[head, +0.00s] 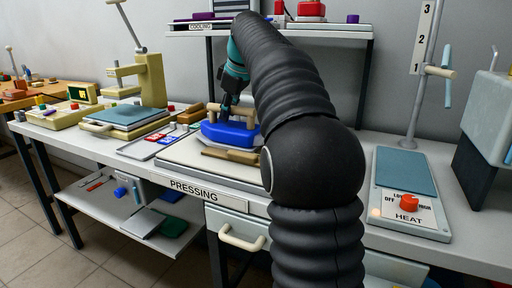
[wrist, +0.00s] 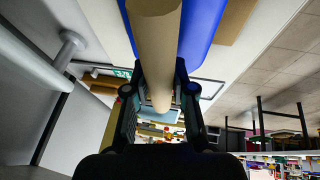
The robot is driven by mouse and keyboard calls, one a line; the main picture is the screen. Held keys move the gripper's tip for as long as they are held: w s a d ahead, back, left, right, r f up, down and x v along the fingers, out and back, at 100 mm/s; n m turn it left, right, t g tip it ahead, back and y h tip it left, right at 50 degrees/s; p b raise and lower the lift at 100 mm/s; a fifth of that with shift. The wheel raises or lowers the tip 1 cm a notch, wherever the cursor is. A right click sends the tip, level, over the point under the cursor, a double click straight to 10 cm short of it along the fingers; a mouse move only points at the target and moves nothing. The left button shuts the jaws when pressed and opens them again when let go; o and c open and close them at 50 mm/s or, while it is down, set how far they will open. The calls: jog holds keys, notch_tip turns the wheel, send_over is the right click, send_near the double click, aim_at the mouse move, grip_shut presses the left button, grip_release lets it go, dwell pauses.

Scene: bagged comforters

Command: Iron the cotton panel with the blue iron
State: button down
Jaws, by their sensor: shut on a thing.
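The blue iron (head: 229,134) sits on the pale pressing board (head: 185,158) at the middle of the bench, with its tan handle on top. My gripper (head: 226,112) reaches down to it from above and is shut on the handle; the wrist view shows both fingers around the tan handle (wrist: 157,45), with the blue body (wrist: 203,22) beside it. A flat tan piece (head: 232,155), seemingly the cotton panel, lies just in front of the iron, partly hidden by my arm. I cannot tell whether the iron's sole touches it.
A heat unit (head: 410,226) with a red knob and blue plate stands at the right, by a numbered post (head: 420,70). A tray (head: 160,143) with red and blue pieces and a cream press (head: 150,85) stand left.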

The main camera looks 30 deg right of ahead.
jog(key=shift+s, duration=0.1)
jog(key=shift+s+d, duration=0.5)
jog(key=shift+s, duration=0.05)
jog(key=shift+r, duration=3.05)
